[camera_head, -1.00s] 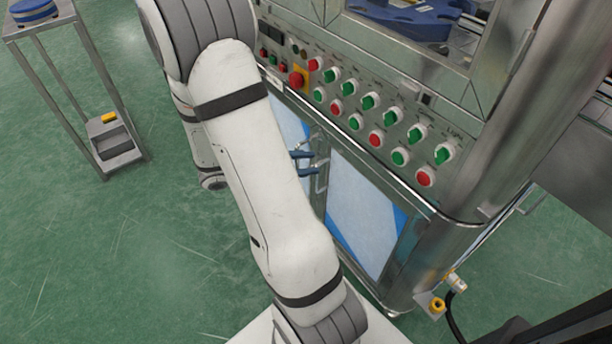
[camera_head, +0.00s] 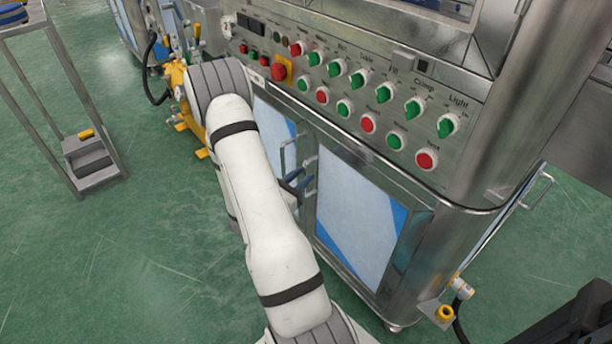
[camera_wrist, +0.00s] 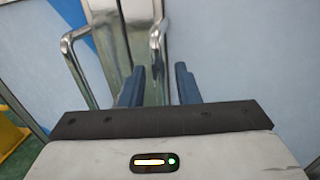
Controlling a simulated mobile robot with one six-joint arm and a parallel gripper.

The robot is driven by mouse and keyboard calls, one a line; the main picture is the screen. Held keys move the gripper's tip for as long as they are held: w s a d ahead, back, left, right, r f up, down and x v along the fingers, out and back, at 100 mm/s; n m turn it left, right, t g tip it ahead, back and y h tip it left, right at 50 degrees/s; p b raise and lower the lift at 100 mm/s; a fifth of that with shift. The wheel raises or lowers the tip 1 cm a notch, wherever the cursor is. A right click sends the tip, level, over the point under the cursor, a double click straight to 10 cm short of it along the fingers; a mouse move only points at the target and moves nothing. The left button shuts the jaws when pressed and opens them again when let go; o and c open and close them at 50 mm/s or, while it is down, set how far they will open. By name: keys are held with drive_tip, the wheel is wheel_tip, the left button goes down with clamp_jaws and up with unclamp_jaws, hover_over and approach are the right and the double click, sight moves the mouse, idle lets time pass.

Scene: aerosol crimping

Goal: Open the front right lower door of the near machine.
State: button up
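The near machine's front right lower door (camera_head: 350,215) has a pale panel with blue corners and looks shut. Its upright metal bar handle (camera_head: 311,178) is on the door's left edge. My gripper (camera_head: 297,186) is at this handle, its blue fingers partly hidden by my arm. In the wrist view the two blue fingers (camera_wrist: 159,85) stand apart, with the right door's handle (camera_wrist: 156,45) between them. A gap shows between the bar and the right finger; contact with the left finger is unclear. The left door's handle (camera_wrist: 76,68) lies outside the left finger.
The left lower door (camera_head: 272,125) is beside it. The control panel (camera_head: 370,85) with green and red knobs juts above the doors. A yellow fitting (camera_head: 444,313) sits at the machine's lower right corner. A metal stand (camera_head: 90,160) is at left; green floor between is clear.

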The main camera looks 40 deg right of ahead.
drive_tip(key=shift+w+d, duration=0.1)
drive_tip(key=shift+d, duration=0.8)
drive_tip(key=shift+c, duration=0.3)
clamp_jaws()
